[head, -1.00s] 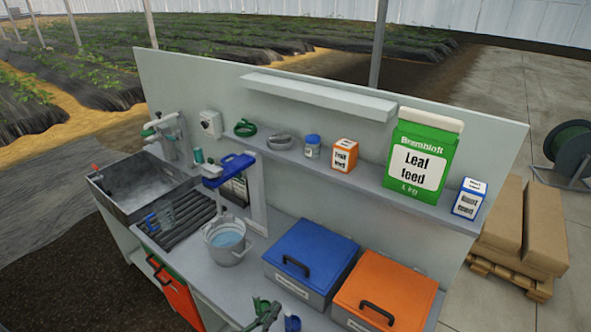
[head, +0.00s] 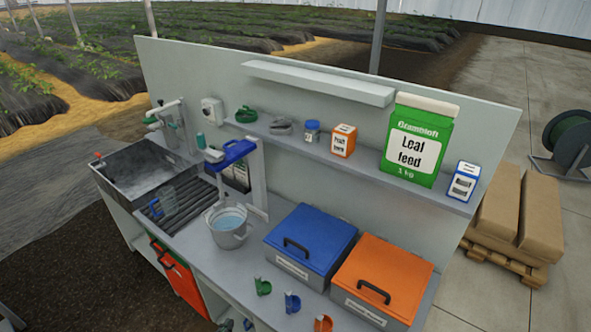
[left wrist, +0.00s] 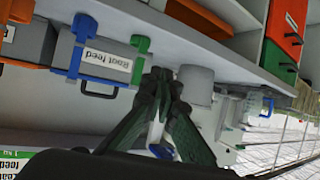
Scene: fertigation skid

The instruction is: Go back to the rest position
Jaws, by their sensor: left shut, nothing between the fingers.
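My left gripper (head: 235,325) shows only in part at the bottom edge of the head view, low in front of the bench. In the left wrist view its dark green and grey fingers (left wrist: 160,76) are closed together with nothing held between them. The tips stand in front of the bench items; I cannot tell the exact gap. My right gripper is in neither current view.
The bench (head: 205,262) carries a grey bucket (head: 228,230), a blue-lidded box (head: 312,240) and an orange-lidded box (head: 385,275). Green (head: 262,287), blue (head: 292,301) and orange (head: 323,323) holders line its front. A shelf above holds a leaf feed bag (head: 418,140).

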